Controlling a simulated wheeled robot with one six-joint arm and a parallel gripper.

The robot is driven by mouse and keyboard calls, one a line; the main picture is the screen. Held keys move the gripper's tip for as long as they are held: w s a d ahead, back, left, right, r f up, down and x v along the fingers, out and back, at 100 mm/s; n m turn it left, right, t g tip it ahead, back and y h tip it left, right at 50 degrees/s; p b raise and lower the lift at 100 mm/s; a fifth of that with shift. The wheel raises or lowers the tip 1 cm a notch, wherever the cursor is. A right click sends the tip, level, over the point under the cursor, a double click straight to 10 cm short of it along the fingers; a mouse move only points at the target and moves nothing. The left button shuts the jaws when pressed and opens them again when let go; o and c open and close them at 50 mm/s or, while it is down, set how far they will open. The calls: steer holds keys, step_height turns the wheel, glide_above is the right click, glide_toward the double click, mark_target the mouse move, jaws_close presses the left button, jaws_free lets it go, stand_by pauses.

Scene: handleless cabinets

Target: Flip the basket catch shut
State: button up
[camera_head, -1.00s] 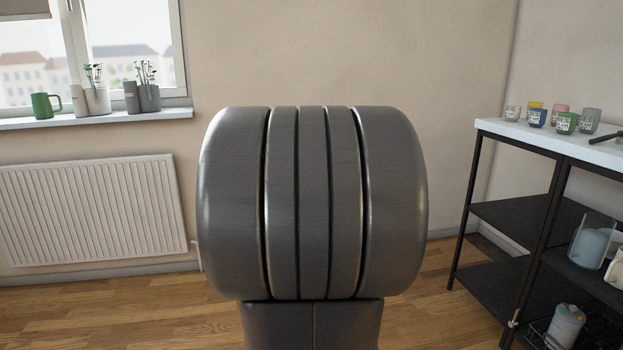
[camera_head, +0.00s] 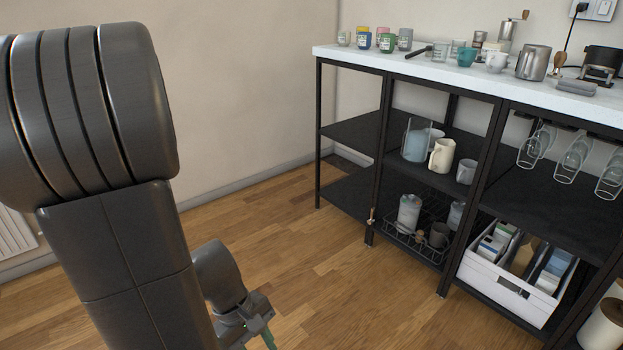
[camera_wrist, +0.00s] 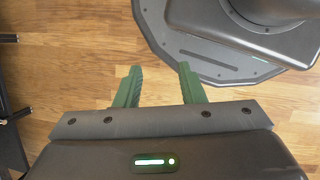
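A dark wire basket (camera_head: 421,243) sits on the bottom shelf of the black shelving unit, holding a pale canister and a dark mug. A small brass-coloured piece (camera_head: 370,216) shows at the post by its left end; I cannot tell its exact form or position, or whether it is the catch. My gripper (camera_wrist: 158,84) is open and empty in the wrist view, its two green fingers apart above the wooden floor. In the head view it hangs low, left of the unit and well apart from the basket.
The white worktop (camera_head: 450,85) carries cups and a steel jug. A white crate (camera_head: 510,287) stands on the bottom shelf right of the basket. Glasses (camera_head: 573,155) hang under the top. The wooden floor (camera_head: 290,240) between my arm and the unit is clear.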

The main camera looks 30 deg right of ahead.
steer(key=shift+n+g+h, duration=0.3)
steer(key=shift+n+h, duration=0.1)
steer(key=w, duration=0.1)
steer(key=w+p, duration=0.1)
steer(key=w, duration=0.1)
steer(key=w+d, duration=0.1)
steer(key=w, duration=0.1)
steer(key=shift+w+f, duration=0.1)
steer(key=shift+w, duration=0.15)
jaws_close()
steer(key=w+d+f+n+h+p, duration=0.2)
steer(key=w+f+p, duration=0.1)
steer(key=w+f, duration=0.5)
steer(key=w+d+f+n+g+h+p, duration=0.1)
steer(key=w+d+f+n+h+p, duration=0.1)
steer(key=w+f, duration=0.7)
steer(key=shift+f+n+g+p, duration=0.3)
steer(key=shift+f+n+p, duration=0.45)
steer(key=shift+f, duration=0.15)
steer(key=shift+d, duration=0.1)
